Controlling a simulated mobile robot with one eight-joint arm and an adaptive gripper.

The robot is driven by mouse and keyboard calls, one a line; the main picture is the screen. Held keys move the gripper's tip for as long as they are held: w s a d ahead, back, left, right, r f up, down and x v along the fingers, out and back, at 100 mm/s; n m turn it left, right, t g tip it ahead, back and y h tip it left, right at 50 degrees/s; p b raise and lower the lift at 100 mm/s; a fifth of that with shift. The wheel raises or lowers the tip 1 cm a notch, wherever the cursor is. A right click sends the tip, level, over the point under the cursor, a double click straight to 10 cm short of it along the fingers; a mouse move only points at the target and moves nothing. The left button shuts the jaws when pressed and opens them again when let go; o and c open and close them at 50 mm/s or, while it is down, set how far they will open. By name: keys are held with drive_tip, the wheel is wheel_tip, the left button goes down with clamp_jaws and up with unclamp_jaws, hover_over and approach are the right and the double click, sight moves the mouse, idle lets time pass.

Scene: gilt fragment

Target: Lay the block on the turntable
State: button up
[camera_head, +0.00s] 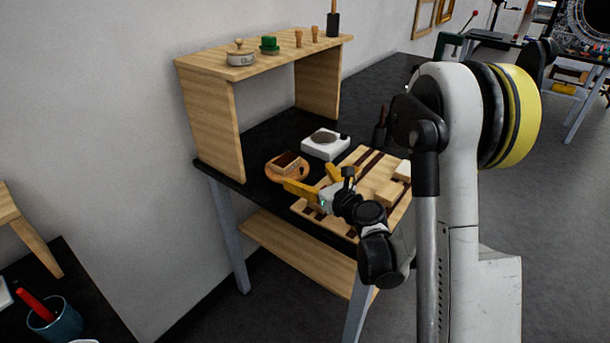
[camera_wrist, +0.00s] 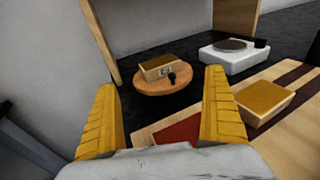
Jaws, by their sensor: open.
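A round orange-brown wooden turntable (camera_head: 272,171) stands on the black tabletop, and it also shows in the wrist view (camera_wrist: 150,90). A small block (camera_head: 288,161) with a brown top and pale wooden sides lies on the turntable. The wrist view shows this block (camera_wrist: 160,67) lying flat, with a small pale mark on its near side and a black knob-like piece beside it. My gripper (camera_head: 306,174) is open, its two yellow fingers spread, just on the near side of the turntable. In the wrist view nothing is between the fingers (camera_wrist: 160,82).
A striped wooden board (camera_head: 345,188) holds several blocks, one brown-topped (camera_wrist: 264,98). A white device with a dark disc (camera_head: 325,147) stands behind. A wooden shelf (camera_head: 212,125) rises at the back left, with small tools on top. Black tabletop around the white device is clear.

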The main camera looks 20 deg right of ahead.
drive_tip(key=s+a+r+n+g, duration=0.6)
drive_tip(key=s+n, duration=0.5)
drive_tip(key=n, duration=0.6)
drive_tip(key=s+d+n+g+h, duration=0.2)
drive_tip(key=s+d+n+h, duration=0.1)
drive_tip(key=s+n, duration=1.3)
drive_tip(key=s+h, duration=0.1)
drive_tip(key=s, duration=0.2)
drive_tip(key=shift+s+g, duration=0.3)
drive_tip(key=shift+s, duration=0.1)
